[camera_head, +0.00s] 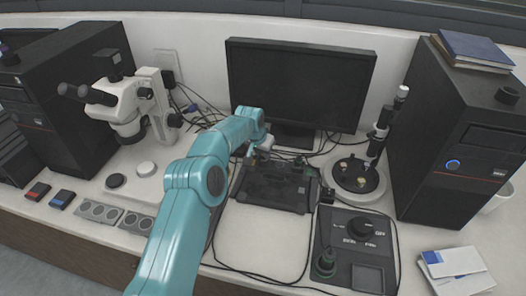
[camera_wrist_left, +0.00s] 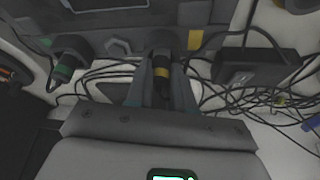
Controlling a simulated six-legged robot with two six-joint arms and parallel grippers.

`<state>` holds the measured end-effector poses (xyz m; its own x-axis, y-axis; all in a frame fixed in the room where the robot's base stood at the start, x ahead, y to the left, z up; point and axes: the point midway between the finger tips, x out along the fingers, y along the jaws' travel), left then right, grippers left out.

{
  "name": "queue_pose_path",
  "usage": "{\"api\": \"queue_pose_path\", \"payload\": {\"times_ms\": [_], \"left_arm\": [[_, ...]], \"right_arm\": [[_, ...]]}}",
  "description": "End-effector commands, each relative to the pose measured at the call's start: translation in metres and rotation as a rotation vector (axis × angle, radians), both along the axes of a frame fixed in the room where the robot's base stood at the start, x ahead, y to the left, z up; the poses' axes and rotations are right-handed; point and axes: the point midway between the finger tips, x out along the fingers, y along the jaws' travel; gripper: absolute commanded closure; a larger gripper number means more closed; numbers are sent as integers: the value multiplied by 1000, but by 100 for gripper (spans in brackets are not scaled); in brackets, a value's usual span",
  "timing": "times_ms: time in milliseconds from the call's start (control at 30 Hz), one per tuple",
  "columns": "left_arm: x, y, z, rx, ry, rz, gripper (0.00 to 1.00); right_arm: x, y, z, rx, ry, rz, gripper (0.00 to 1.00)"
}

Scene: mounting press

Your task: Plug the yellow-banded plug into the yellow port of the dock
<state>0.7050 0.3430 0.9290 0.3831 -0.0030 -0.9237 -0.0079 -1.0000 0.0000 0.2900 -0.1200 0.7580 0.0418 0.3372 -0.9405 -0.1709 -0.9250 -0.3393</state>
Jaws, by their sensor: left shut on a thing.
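My left gripper (camera_wrist_left: 161,86) is shut on the yellow-banded plug (camera_wrist_left: 161,71) in the wrist view. The plug's dark body points up the picture toward the dock (camera_wrist_left: 222,14). I cannot tell whether the plug's tip touches or enters a port. In the head view the dark dock (camera_head: 268,190) lies below the monitor, and my left wrist (camera_head: 262,146) is over its far side; the fingertips are hidden there. My right gripper is not in view.
A green-banded plug (camera_wrist_left: 65,62) is at the dock's left in the wrist view. Loose black cables and a black box (camera_wrist_left: 256,68) lie to the right. A microscope (camera_head: 130,100), a monitor (camera_head: 300,85) and a control panel (camera_head: 352,245) surround the dock.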

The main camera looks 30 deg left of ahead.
Motion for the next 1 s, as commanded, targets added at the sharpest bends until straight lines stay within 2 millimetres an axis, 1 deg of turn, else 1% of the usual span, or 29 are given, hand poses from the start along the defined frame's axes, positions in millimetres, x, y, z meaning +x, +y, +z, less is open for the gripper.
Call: {"api": "queue_pose_path", "payload": {"times_ms": [367, 767, 800, 867, 1000], "left_arm": [[0, 0, -1, 0, -1, 0, 100], [0, 0, -7, 0, -1, 0, 100], [0, 0, -6, 0, -1, 0, 68], [0, 0, -6, 0, -1, 0, 49], [0, 0, -6, 0, -1, 0, 48]], "right_arm": [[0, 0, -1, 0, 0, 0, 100], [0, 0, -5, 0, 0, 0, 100], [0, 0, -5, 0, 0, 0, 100], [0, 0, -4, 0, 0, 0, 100], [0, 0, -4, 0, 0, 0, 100]]}}
